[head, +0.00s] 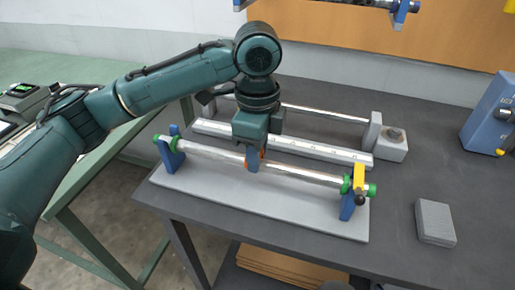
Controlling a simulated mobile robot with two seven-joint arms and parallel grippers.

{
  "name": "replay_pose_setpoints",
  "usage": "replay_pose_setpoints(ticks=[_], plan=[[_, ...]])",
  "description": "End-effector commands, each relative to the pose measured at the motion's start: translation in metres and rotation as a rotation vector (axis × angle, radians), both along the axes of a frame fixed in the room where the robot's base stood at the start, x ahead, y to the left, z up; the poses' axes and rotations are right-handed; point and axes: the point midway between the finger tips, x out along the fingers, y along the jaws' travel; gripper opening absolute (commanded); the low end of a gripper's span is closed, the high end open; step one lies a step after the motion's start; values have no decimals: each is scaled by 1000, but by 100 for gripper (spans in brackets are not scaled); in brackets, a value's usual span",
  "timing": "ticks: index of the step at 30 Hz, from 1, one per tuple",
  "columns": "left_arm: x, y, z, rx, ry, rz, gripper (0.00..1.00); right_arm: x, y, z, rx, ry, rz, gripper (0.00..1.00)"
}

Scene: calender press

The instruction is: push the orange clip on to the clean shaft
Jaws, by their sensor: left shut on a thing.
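A bright metal shaft (300,173) lies across two blue stands on a pale base plate, with green ends and a yellow piece (360,178) by its right stand. My left gripper (254,164) points down over the middle of this shaft, shut on the orange clip (262,155). Only small orange edges of the clip show beside the blue fingers. The clip is at the shaft, but the fingers hide whether it is seated around it or only touching. My right gripper is not in view.
Behind the shaft lie a pale slotted bar (300,147) and a thinner rod (325,115) ending at a grey block (375,131). A grey ribbed block (435,222) sits on the dark table (410,180) at right. A blue box (490,115) stands at far right. A green bench (95,195) is at left.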

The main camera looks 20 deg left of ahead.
Motion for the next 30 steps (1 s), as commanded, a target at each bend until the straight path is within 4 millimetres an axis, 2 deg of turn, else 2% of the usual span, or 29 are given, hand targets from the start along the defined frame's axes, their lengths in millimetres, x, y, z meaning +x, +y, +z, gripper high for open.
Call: replay_pose_setpoints(ticks=[30], plan=[[0, 0, -10, 0, 0, 0, 16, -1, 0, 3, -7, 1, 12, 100]])
